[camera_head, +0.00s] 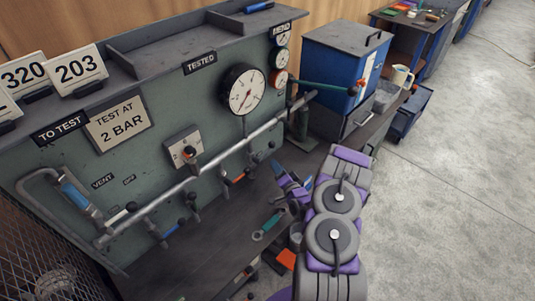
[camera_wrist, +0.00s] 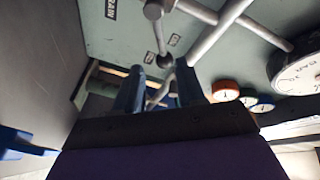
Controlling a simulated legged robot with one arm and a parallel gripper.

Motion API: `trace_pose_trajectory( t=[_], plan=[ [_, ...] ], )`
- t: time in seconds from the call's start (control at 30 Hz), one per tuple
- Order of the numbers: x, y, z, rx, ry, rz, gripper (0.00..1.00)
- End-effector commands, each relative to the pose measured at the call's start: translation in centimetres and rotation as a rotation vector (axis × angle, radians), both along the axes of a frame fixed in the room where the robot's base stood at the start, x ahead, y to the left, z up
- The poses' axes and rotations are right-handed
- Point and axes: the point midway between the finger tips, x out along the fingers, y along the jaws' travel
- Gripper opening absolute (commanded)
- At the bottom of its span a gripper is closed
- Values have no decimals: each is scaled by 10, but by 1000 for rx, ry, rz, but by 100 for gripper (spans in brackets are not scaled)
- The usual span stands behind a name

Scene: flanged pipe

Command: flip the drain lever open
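My gripper (camera_wrist: 161,82) shows in the wrist view as two blue fingers standing apart, so it is open. Nothing is clearly clamped between them. A dark ball knob (camera_wrist: 165,61) on a silver stem lies just beyond the fingertips, by two small labels. A label partly cut off at the top, reading "RAIN" (camera_wrist: 111,9), is on the same panel. Whether the knob belongs to the drain lever I cannot tell for sure. In the head view my gripper (camera_head: 288,184) is by the right part of the green test panel (camera_head: 145,165); the drain lever cannot be made out there.
A silver pipe (camera_head: 205,175) runs across the panel, with several small levers below it. A large gauge (camera_head: 243,90) and small gauges are above. A green-handled lever (camera_head: 325,88) sticks out at right. A blue box (camera_head: 345,65) stands on the bench. Loose items lie below my gripper.

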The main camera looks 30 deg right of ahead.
Motion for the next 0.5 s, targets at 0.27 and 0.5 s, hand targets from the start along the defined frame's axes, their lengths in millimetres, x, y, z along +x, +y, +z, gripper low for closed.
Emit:
trace_pose_trajectory(
  t=[0.27,0.5],
  plan=[
    [50,-1,0,-4,-4,4,39],
    [86,-5,0,-2,-3,2,39]
  ],
)
